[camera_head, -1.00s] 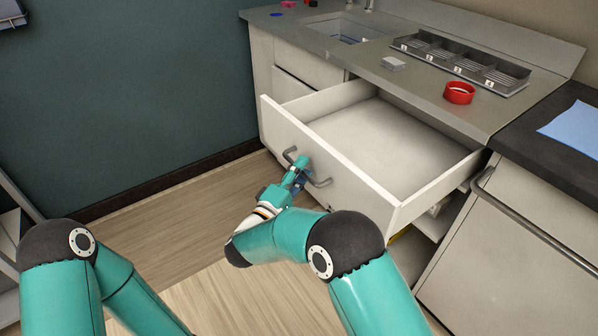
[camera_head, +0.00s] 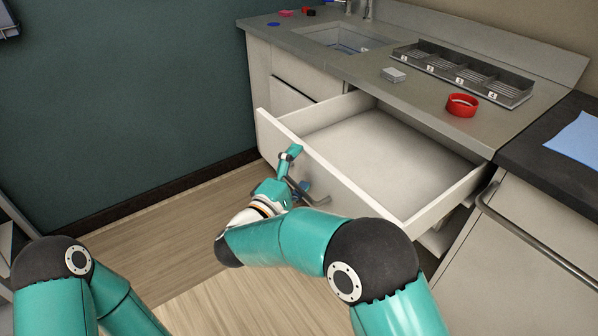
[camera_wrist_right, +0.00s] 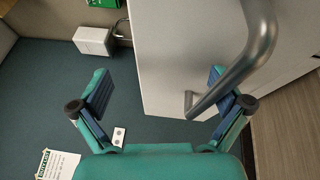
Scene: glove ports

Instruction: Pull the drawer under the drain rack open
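The white drawer (camera_head: 385,147) stands well out of the cabinet, with its empty inside showing. The grey drain rack (camera_head: 496,88), with several numbered compartments, sits on the counter above it. The bar handle (camera_head: 318,192) is on the drawer front, partly hidden by my right gripper (camera_head: 296,170). In the right wrist view, the fingers of my right gripper (camera_wrist_right: 160,92) are spread wide, with nothing clamped between them. The handle (camera_wrist_right: 258,50) passes close to the right finger; I cannot tell whether they touch. My left gripper is out of view; only its arm shows at lower left.
A red ring (camera_head: 462,105) and a small grey box (camera_head: 393,75) lie on the counter, near the sink (camera_head: 345,40). A closed cabinet door (camera_head: 520,240) with a long handle is to the right. Bare wood floor (camera_head: 165,225) lies left of the drawer.

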